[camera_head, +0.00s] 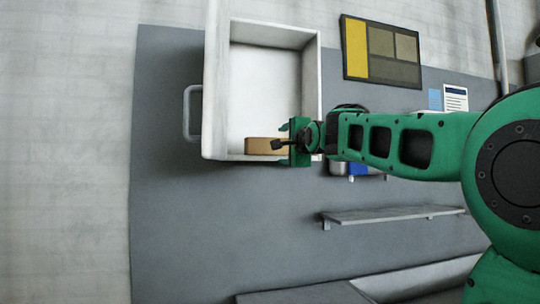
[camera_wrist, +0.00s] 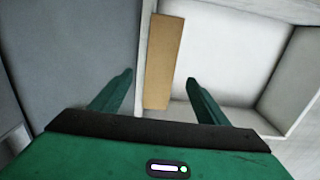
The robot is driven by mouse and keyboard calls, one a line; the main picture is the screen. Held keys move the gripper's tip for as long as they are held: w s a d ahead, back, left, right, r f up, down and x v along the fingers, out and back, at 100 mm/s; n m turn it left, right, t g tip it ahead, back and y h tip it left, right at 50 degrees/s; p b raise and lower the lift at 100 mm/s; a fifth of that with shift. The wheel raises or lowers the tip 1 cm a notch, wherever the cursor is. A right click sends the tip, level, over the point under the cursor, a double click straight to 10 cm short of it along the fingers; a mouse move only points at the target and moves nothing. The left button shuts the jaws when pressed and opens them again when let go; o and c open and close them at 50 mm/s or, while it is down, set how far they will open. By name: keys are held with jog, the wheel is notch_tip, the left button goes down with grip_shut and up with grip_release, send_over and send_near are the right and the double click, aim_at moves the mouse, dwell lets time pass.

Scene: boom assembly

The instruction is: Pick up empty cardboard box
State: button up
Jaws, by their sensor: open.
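The cardboard box (camera_head: 262,146) is a small tan box inside a white open container, at its bottom edge in the head view. In the wrist view the box (camera_wrist: 163,62) shows as a long tan shape, close along the container's wall. My green gripper (camera_head: 292,142) is at the right end of the box in the head view and hides that end. In the wrist view my gripper (camera_wrist: 155,92) is open, with one finger on each side of the box's near end. I cannot tell whether the fingers touch it.
The white container (camera_head: 214,80) has raised walls and a handle (camera_head: 188,113) on its left. One of its walls (camera_wrist: 140,50) runs between my left finger and the box in the wrist view. A grey shelf (camera_head: 392,215) and a yellow-and-brown board (camera_head: 381,52) are nearby.

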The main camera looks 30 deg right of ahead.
jog(key=x, duration=0.6)
jog(key=shift+w+a, duration=0.25)
jog(key=shift+w, duration=0.25)
jog(key=c, duration=1.1)
